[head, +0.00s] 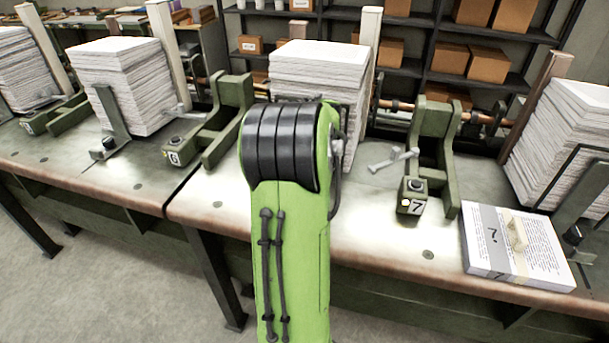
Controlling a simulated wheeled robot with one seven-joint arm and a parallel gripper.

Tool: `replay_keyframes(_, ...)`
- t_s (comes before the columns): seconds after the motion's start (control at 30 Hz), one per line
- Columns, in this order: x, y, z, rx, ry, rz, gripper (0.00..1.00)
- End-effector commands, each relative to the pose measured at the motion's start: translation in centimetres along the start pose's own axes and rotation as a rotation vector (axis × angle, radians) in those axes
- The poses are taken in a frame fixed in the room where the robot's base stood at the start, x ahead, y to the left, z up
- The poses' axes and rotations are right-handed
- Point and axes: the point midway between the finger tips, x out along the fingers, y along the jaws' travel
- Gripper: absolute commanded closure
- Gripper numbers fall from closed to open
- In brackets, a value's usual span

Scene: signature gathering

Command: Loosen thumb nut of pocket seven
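A green bracket (433,130) marked with a small 7 plate (413,208) stands on the bench right of centre. A dark round knob (417,184) sits on its front block; I cannot tell if this is the thumb nut. A grey metal fitting (393,159) lies to its left. My green arm fills the centre and hides part of the bench. My gripper is out of view.
A banded paper bundle (480,262) marked 7 lies near the bench's front edge. Another paper stack (320,75) stands behind my arm. A bracket marked 6 (234,92) is to the left. Bare bench (375,225) lies between my arm and bracket 7.

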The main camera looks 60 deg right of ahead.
Motion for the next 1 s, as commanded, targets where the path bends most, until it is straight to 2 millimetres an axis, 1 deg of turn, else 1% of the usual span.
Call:
replay_keyframes(0.57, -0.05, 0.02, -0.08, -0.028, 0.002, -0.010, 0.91)
replay_keyframes(0.6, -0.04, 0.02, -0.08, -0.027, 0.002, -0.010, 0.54)
replay_keyframes(0.67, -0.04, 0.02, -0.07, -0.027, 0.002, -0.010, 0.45)
replay_keyframes(0.7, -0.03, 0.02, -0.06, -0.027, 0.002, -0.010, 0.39)
replay_keyframes(0.73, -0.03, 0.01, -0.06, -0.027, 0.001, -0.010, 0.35)
replay_keyframes(1.0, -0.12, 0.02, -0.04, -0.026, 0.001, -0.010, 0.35)
